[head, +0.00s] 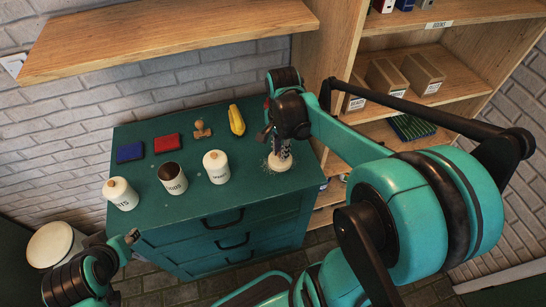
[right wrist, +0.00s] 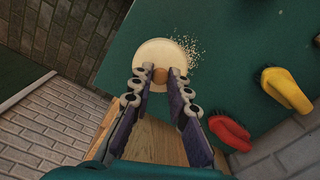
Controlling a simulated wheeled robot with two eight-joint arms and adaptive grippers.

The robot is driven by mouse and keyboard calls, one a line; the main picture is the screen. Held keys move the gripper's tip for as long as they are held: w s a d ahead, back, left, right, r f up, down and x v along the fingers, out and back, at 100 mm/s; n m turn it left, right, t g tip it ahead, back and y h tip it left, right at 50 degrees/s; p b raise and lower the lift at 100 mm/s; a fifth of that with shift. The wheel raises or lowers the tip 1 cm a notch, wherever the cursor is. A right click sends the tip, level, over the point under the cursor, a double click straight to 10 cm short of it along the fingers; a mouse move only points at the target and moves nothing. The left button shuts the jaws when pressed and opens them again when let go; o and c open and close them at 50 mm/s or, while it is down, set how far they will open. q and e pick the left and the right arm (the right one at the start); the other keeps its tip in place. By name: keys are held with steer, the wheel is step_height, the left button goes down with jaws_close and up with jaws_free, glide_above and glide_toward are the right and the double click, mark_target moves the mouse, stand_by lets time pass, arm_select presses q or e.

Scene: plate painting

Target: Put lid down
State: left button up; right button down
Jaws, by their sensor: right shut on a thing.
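A round pale wooden lid (right wrist: 146,52) with a brown knob shows between my right fingertips in the right wrist view. My right gripper (right wrist: 160,78) is shut on its knob. In the head view, the lid (head: 281,166) is at the right end of the green cabinet top (head: 190,218), partly hidden by my right gripper (head: 279,146). I cannot tell whether it touches the surface. The middle white canister (head: 173,184) is open with a dark inside. The left canister (head: 121,198) and right canister (head: 217,173) have lids on. My left gripper (head: 132,237) is low at left, its opening unclear.
Pale crumbs (right wrist: 190,48) lie beside the lid. A blue block (head: 130,152), a red block (head: 167,143), a wooden stamp-like piece (head: 202,130) and a yellow brush (head: 236,120) lie along the back. A wooden wall shelf (head: 165,40) hangs above. A shelf unit (head: 440,90) with boxes stands right.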

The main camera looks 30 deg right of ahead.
mark_target(272, 154)
steer(key=w+f, duration=0.1)
steer(key=w+f+b, duration=0.1)
steer(key=w, duration=0.1)
steer(key=w+f, duration=0.1)
steer(key=w, duration=0.1)
steer(key=shift+f, duration=0.15)
step_height(272, 154, down, 4)
steer(key=shift+w+f+b, duration=0.1)
steer(key=shift+b, duration=1.1)
steer(key=c, duration=1.9)
jaws_free()
steer(key=o, duration=0.4)
steer(key=shift+o, duration=0.2)
